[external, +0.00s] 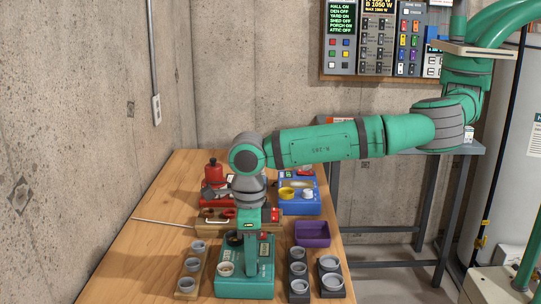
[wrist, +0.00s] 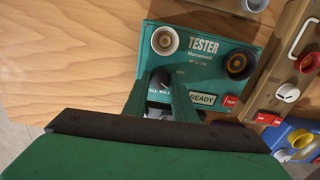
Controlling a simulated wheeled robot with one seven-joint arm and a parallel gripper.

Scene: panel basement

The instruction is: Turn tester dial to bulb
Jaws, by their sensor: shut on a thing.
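The green tester (external: 232,289) sits on the near part of the wooden table. A white-rimmed socket (wrist: 165,41) and a dark brass-coloured socket (wrist: 240,65) flank the lettering.
Cup racks stand left (external: 189,275) and right (external: 298,280) of the tester. A purple bin (external: 312,233), a wooden box with red parts (external: 213,217), a blue device (external: 299,203) and a red device (external: 214,190) are behind. The table's left side is clear.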

